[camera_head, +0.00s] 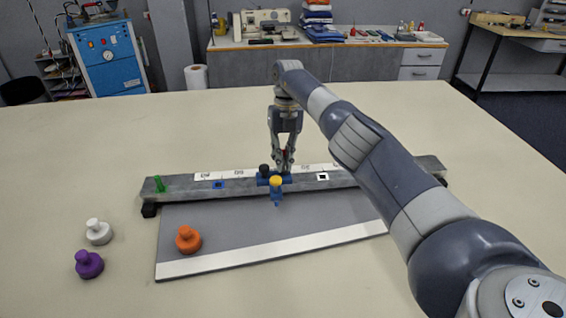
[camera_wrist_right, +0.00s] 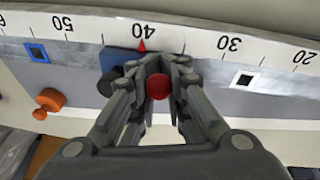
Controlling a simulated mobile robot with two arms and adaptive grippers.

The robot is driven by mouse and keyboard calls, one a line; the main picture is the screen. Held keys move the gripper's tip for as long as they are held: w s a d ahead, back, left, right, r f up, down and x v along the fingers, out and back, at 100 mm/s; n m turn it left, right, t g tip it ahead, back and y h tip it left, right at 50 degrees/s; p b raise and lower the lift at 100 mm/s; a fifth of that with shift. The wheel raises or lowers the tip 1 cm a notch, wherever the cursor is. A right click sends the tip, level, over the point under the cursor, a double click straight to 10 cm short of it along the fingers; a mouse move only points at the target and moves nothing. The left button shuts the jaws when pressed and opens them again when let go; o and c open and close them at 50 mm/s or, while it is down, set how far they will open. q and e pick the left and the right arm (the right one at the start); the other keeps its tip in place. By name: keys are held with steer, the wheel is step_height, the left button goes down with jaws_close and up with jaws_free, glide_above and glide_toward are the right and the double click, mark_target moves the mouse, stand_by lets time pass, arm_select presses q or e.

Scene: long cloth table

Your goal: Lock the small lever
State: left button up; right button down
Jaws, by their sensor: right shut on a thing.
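A blue slider (camera_head: 262,181) sits on the long grey rail (camera_head: 340,181), with a yellow knob (camera_head: 275,181) at its front and a black knob (camera_head: 264,169) on its left. My right gripper (camera_head: 284,168) reaches down to the slider's right part. In the right wrist view, my right gripper (camera_wrist_right: 160,78) is shut on a red knob (camera_wrist_right: 158,88) beside the blue slider body (camera_wrist_right: 122,62), most likely the small lever's end. The fingers hide the lever's base, so its angle cannot be told. The red pointer (camera_wrist_right: 142,45) is near 40 on the scale. My left gripper is not in view.
A blue square mark (camera_head: 218,185) and a white square mark (camera_head: 323,177) lie on the rail, left and right of the slider. Orange (camera_head: 188,239), white (camera_head: 98,232) and purple (camera_head: 89,264) knobbed pieces stand in front, left.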

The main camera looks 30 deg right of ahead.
steer(key=shift+f, duration=0.2)
stand_by(0.5)
steer(key=c, duration=1.6)
jaws_free()
steer(key=shift+c, duration=0.2)
steer(key=shift+r, duration=0.3)
steer(key=v, duration=0.3)
steer(key=s+a+v, duration=0.1)
steer(key=v, duration=0.5)
steer(key=shift+s+a+r, duration=0.2)
steer(key=shift+r, duration=0.1)
steer(key=shift+r, duration=0.1)
